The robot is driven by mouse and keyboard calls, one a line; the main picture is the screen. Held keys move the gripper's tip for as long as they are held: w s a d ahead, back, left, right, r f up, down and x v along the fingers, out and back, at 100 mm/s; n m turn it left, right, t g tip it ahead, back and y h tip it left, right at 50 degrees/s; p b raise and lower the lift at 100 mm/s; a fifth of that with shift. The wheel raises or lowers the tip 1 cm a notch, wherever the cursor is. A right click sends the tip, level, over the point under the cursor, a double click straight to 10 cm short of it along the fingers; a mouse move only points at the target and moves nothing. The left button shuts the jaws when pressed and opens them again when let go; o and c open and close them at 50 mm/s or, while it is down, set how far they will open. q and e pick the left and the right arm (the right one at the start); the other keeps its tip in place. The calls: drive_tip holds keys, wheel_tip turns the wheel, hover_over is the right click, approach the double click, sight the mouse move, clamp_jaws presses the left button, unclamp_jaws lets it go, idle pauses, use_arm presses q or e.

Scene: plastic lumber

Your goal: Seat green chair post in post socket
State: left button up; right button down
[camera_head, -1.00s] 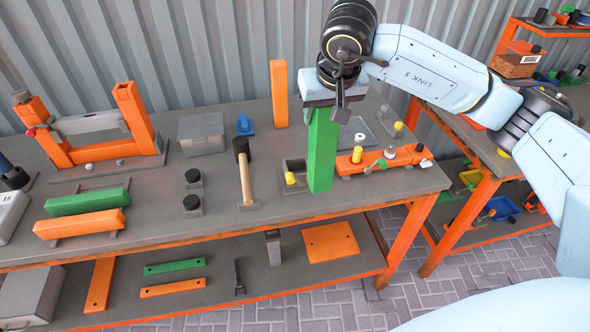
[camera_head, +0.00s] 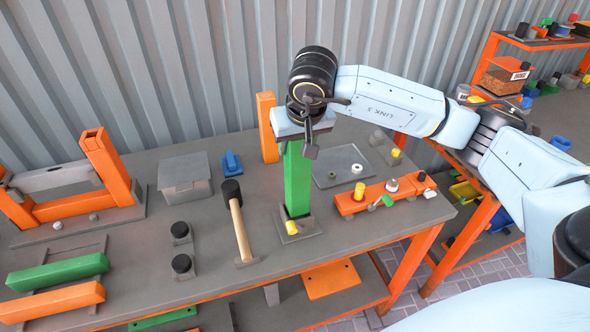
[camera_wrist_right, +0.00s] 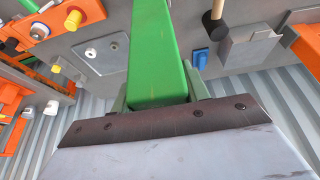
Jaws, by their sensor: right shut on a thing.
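The green chair post (camera_head: 297,178) is upright above the bench, with its top end in my right gripper (camera_head: 298,138). The gripper is shut on it; in the right wrist view the post (camera_wrist_right: 157,50) runs away between the fingers. The post's lower end is at the grey post socket (camera_head: 310,231), which has a yellow knob (camera_head: 291,224) on its front. The post hides most of the socket's opening. I cannot tell how deep the end sits. My left gripper is not in view.
A mallet (camera_head: 240,228) lies left of the socket. An orange post (camera_head: 266,127) stands behind. An orange rail with fittings (camera_head: 360,201) and a grey plate (camera_head: 338,168) are close on the right. Green (camera_head: 60,272) and orange beams lie at the left.

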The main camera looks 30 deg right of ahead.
sight(297, 175)
drive_tip(key=shift+w+f, duration=0.1)
drive_tip(key=shift+f, duration=0.6)
wheel_tip(297, 175, down, 3)
drive_tip(key=shift+r, duration=0.1)
drive_tip(key=shift+f, duration=0.35)
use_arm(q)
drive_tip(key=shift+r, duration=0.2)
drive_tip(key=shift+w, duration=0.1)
use_arm(e)
drive_tip(key=shift+f, duration=0.15)
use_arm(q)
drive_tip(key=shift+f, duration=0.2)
use_arm(e)
drive_tip(key=c, duration=0.7)
unclamp_jaws()
